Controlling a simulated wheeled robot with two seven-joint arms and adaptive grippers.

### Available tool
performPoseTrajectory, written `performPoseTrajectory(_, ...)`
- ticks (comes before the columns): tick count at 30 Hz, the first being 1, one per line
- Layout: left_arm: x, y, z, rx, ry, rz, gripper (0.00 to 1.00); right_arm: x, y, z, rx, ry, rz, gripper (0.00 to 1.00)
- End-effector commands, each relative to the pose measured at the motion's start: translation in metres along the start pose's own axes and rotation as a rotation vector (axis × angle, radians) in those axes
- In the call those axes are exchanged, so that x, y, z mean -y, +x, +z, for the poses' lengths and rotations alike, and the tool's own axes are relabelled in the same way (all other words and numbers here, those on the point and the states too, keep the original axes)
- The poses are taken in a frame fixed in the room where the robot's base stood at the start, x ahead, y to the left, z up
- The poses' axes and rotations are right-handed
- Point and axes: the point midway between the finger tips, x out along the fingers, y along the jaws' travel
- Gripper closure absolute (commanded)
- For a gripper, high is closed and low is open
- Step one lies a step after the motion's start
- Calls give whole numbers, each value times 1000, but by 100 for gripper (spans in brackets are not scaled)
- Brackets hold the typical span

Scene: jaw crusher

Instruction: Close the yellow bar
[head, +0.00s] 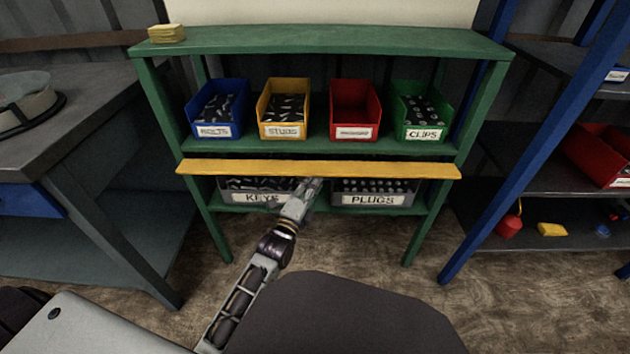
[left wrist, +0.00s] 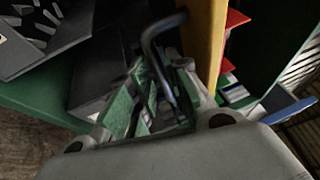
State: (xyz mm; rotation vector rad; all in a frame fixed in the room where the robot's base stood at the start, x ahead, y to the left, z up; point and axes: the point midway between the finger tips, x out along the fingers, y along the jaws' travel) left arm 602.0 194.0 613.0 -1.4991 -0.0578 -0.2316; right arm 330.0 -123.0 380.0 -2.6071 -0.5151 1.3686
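The yellow bar (head: 320,169) runs level across the front of the green shelf, above the lower bins; it also shows on edge in the left wrist view (left wrist: 207,45). My left gripper (head: 312,184) is just under the bar, near its middle. In the left wrist view a dark bent handle (left wrist: 149,42) beside the bar reaches between the fingers of my left gripper (left wrist: 158,72). The fingers look apart, with a gap around the handle; I cannot tell whether they touch it. My right gripper is not in view.
The green shelf (head: 320,41) holds blue, yellow, red and green bins on its middle level. Grey bins marked KEYS (head: 262,198) and PLUGS (head: 372,199) sit behind and below the bar. A grey workbench (head: 100,120) stands left, a blue-framed rack (head: 548,130) right.

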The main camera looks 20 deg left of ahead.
Motion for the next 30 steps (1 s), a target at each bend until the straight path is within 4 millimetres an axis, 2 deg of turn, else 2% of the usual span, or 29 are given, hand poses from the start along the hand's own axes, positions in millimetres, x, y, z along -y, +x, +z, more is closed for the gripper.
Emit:
performPoseTrajectory(9,0,20,0,1,-1,-1,81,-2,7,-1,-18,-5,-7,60)
performPoseTrajectory(23,0,24,0,0,0,1,81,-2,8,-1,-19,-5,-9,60)
performPoseTrajectory(27,0,24,0,0,0,1,99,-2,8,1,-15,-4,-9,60)
performPoseTrajectory(30,0,24,0,0,0,1,100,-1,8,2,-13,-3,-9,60)
